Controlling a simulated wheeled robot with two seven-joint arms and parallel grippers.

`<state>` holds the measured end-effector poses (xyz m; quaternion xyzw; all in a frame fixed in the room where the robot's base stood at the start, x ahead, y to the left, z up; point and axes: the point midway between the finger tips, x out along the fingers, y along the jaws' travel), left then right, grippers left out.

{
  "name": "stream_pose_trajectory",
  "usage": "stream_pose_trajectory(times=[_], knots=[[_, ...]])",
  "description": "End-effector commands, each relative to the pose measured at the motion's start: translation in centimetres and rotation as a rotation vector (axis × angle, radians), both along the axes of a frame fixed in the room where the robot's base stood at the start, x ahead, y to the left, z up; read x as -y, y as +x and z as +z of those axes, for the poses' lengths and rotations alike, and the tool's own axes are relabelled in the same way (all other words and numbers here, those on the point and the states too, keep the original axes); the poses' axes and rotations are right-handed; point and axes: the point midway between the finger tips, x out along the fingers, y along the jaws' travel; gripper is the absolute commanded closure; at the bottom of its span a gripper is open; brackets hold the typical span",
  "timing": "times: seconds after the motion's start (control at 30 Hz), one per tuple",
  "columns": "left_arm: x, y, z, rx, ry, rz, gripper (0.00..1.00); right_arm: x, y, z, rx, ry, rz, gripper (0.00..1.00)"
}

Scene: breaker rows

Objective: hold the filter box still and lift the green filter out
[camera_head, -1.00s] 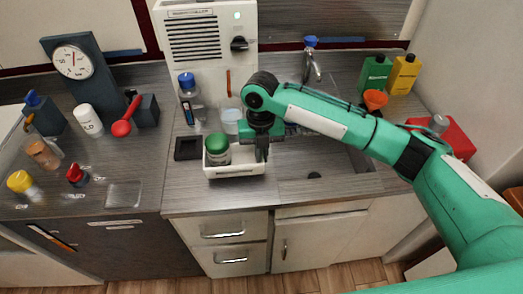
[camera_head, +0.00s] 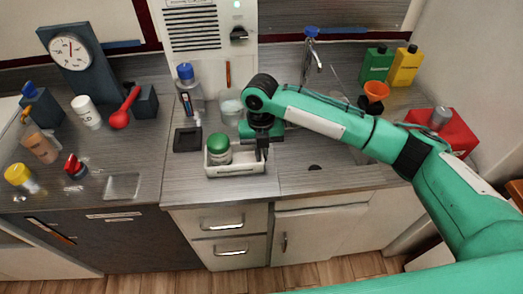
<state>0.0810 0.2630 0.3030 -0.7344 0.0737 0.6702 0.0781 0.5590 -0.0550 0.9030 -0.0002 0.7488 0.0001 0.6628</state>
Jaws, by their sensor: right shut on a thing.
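The white filter box (camera_head: 242,169) is a shallow open tray on the grey counter, near its front edge. The green filter (camera_head: 218,146) stands upright in the left part of the box, with a green top and a paler body; its lower part is hidden by the box wall. My right gripper (camera_head: 262,152) points down at the box's right end, apart from the filter. It is shut on what looks like the box's right wall; the exact contact is small and partly hidden. My left gripper is out of view.
A black square holder (camera_head: 187,139) lies left of the box. A blue-capped bottle (camera_head: 190,88) and a clear cup (camera_head: 230,110) stand behind it. A sink with a tap (camera_head: 310,58) is at the right. A red spoon (camera_head: 124,110) and small bottles occupy the left counter.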

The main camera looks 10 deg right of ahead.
Motion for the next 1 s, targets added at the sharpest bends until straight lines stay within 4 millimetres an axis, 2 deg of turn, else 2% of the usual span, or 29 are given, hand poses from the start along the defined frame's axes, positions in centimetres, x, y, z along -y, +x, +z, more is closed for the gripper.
stream_pose_trajectory(times=[1.0], knots=[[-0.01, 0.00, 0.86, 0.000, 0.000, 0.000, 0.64, -0.02, 0.07, -0.09, 0.002, 0.002, 0.000, 1.00]])
